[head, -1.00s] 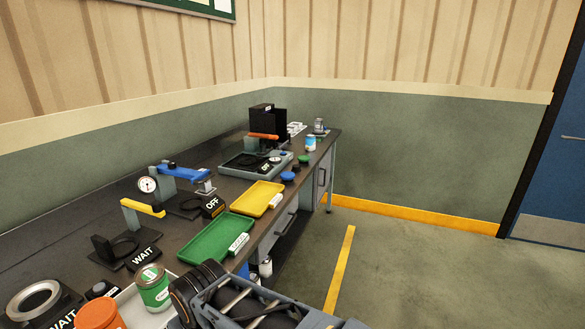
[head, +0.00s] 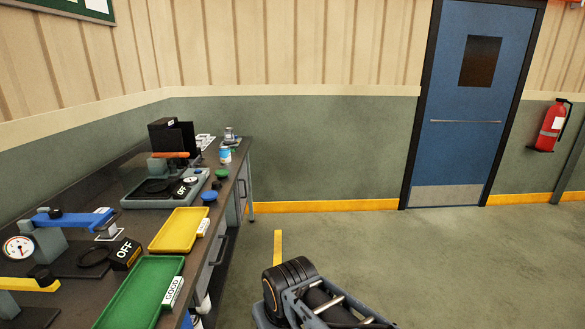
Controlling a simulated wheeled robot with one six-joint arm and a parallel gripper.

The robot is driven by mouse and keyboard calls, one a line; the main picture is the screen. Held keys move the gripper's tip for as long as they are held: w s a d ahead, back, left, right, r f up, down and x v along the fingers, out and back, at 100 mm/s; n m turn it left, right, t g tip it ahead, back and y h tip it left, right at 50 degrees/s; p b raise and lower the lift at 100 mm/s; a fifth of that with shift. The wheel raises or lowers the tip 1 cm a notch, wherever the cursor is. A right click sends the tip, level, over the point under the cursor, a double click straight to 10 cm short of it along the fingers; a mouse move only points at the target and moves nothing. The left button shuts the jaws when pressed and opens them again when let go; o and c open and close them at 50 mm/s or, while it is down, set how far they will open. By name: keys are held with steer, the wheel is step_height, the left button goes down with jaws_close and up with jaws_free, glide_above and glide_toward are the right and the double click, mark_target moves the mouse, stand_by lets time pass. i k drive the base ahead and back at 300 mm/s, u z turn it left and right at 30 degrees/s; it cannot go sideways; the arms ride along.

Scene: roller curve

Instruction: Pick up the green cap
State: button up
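The green cap (head: 221,173) is a small round piece on the dark workbench (head: 240,160), near its right edge toward the far end. A small dark cap (head: 216,185) and a blue cap (head: 209,197) sit in a row just in front of it. The green cap looks uncovered, and nothing touches it that I can make out. Part of my arm shows at the bottom middle, over the floor to the right of the bench. My gripper's fingers are not in view.
A yellow tray (head: 179,231) and a green tray (head: 138,296) lie nearer along the bench edge. A dark device with an orange handle (head: 169,155) stands left of the caps. A blue-and-white can (head: 225,155) stands behind them. The floor right of the bench is clear.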

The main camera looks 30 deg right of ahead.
mark_target(222, 173)
steer(key=z, duration=0.85)
steer(key=i, duration=3.6)
steer(key=u, duration=3.7)
